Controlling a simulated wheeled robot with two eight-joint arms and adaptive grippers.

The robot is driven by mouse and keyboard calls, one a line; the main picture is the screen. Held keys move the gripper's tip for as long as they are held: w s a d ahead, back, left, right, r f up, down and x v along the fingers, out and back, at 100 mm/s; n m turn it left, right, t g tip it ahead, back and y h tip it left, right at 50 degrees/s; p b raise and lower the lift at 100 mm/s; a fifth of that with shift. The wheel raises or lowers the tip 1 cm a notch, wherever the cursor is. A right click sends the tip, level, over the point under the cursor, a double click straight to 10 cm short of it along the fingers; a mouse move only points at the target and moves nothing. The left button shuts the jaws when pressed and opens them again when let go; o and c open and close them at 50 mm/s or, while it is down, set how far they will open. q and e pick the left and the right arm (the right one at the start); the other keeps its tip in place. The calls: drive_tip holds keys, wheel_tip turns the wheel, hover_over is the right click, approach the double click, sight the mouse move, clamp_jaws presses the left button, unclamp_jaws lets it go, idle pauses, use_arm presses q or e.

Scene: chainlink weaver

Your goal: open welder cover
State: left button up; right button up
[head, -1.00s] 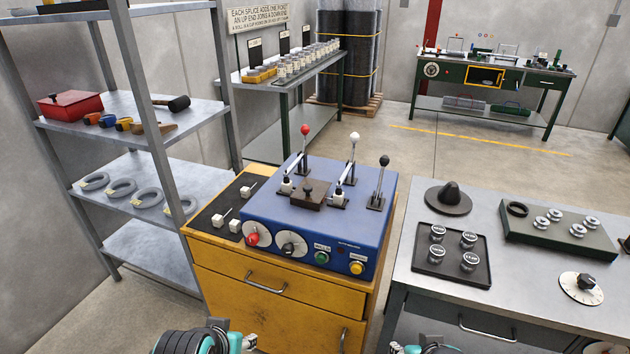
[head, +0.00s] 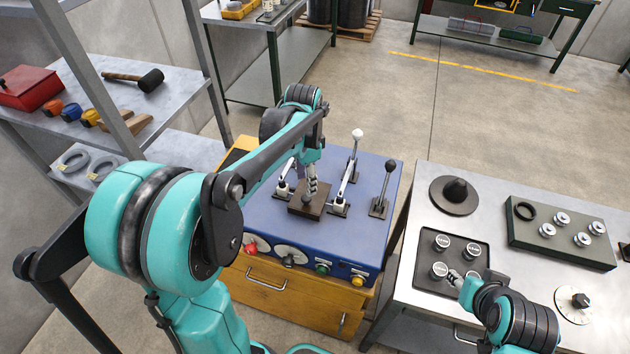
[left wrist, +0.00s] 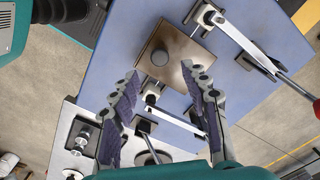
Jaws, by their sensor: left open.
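The blue welder (head: 262,218) stands on a yellow cabinet. Its small brown cover (head: 296,204), with a dark knob on top, lies flat on the welder's top between the levers. My left gripper (head: 311,188) is just above the cover in the head view, partly hiding it. In the left wrist view my left gripper (left wrist: 162,70) is open, its two fingers apart on the near side of the cover (left wrist: 180,48) and its knob (left wrist: 160,57). Nothing is between the fingers. My right gripper (head: 456,279) is over the black tray; its jaw state is too small to tell.
Levers with white (head: 357,134) and black (head: 390,165) knobs stand up right of the cover, close to my left gripper.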

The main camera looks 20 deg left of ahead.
sight(306, 197)
use_arm(q)
wheel_tip(306, 197, down, 7)
drive_tip(key=shift+r+b, duration=0.2)
drive_tip(key=shift+b, duration=0.55)
drive_tip(key=shift+c, duration=0.3)
clamp_jaws()
